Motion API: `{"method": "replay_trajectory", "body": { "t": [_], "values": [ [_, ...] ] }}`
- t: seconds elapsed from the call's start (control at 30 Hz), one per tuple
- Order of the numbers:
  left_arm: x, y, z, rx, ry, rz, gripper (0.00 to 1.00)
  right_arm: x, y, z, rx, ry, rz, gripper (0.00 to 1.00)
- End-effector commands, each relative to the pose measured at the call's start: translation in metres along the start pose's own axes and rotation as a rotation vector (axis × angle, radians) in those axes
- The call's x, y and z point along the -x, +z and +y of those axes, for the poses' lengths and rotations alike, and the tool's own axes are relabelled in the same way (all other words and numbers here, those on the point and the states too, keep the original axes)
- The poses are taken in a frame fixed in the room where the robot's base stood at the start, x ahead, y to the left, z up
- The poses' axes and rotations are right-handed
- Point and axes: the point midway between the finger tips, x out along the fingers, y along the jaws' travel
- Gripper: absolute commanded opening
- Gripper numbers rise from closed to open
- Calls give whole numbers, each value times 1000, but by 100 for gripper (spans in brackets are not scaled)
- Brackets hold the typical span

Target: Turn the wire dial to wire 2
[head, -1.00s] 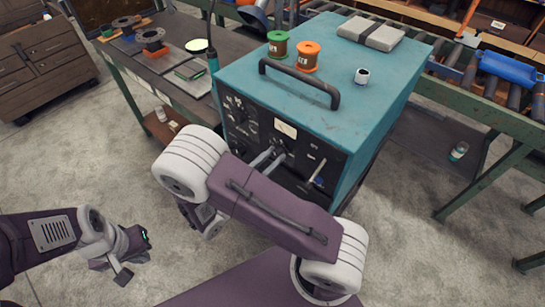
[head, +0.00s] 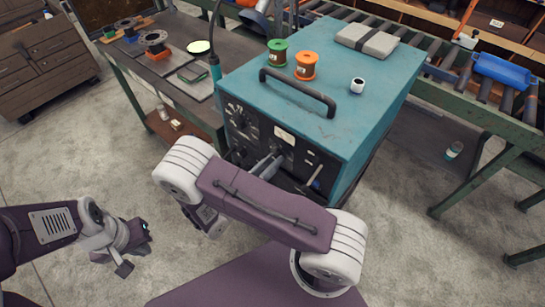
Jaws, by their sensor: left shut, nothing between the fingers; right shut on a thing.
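The teal welding machine (head: 345,120) stands in the middle of the head view, its black front panel (head: 240,120) facing me. The panel carries several dark knobs and a white meter (head: 284,135). My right gripper (head: 270,163) reaches the lower middle of the panel and is shut on a knob there, which I take to be the wire dial. The fingers and arm cover that knob, so its pointer and numbers cannot be read. My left gripper (head: 124,268) is shut and empty, low on the left over the floor, well apart from the machine.
A black handle (head: 297,88), green spool (head: 277,52), orange spool (head: 306,66), small white-topped jar (head: 357,85) and grey case (head: 367,40) are on top of the machine. A dark workbench (head: 170,70) stands left, a roller conveyor (head: 450,75) behind and right. Floor in front is open.

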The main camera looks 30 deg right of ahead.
Motion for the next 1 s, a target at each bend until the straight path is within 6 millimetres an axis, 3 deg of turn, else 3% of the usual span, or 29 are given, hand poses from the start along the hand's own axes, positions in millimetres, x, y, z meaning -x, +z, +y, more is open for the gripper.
{"method": "replay_trajectory", "body": {
  "t": [0.4,0.93,0.97,1.0],
  "values": [
    [15,-2,0,0,0,0,0,0,1,0,171,1,0,0],
    [15,-2,0,0,0,0,0,0,0,1,192,2,0,0],
    [15,-2,0,0,0,0,0,0,0,1,192,2,0,33],
    [15,-2,0,0,0,0,0,0,0,1,191,1,0,44]
  ]
}}
